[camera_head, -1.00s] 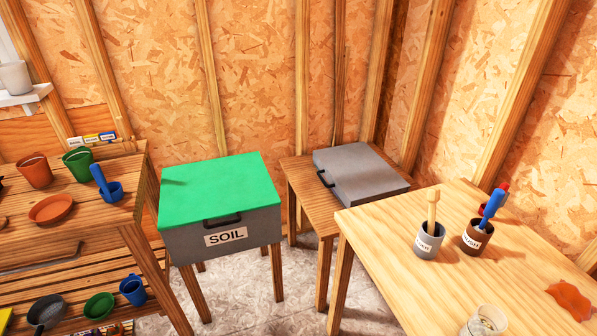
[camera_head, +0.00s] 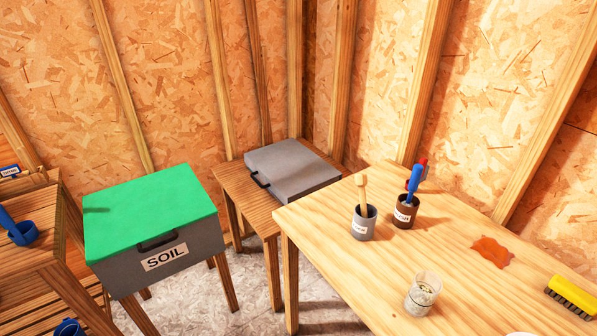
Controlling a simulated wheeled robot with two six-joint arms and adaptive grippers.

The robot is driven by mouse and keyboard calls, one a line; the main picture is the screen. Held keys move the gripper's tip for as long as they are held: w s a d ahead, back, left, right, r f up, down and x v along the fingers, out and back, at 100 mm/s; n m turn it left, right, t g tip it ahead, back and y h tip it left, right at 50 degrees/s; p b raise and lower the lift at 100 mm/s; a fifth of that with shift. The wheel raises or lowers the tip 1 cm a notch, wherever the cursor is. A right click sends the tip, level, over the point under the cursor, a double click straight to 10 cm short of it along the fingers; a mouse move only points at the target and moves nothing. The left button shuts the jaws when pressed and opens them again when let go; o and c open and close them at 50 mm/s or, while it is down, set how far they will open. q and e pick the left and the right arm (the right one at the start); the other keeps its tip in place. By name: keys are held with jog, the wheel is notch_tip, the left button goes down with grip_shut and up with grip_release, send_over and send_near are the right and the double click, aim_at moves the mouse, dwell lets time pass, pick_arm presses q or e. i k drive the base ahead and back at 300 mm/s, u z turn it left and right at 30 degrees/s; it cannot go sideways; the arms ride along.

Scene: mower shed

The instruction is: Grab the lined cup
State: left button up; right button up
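A clear cup (camera_head: 423,293) with pale, speckled contents stands upright near the front of the wooden table on the right. Any lines on it are too small to make out. A grey cup (camera_head: 364,225) with a white label stands further back and holds a wooden-handled tool. A brown cup (camera_head: 405,213) with a white label stands beside it and holds blue and red handled tools. I cannot tell for sure which of these is the lined cup. Neither of my grippers is in view.
A green-lidded soil box (camera_head: 150,215) and a grey case (camera_head: 293,170) on a small table stand to the left. A shelf with a blue scoop (camera_head: 22,233) is at far left.

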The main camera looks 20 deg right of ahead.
aim_at(427, 285)
jog(key=u, duration=0.1)
jog(key=k, duration=0.45)
jog(key=z, duration=0.75)
jog(key=i, duration=0.4)
jog(key=u, duration=0.5)
jog(key=k, duration=0.95)
jog(key=u, duration=0.2)
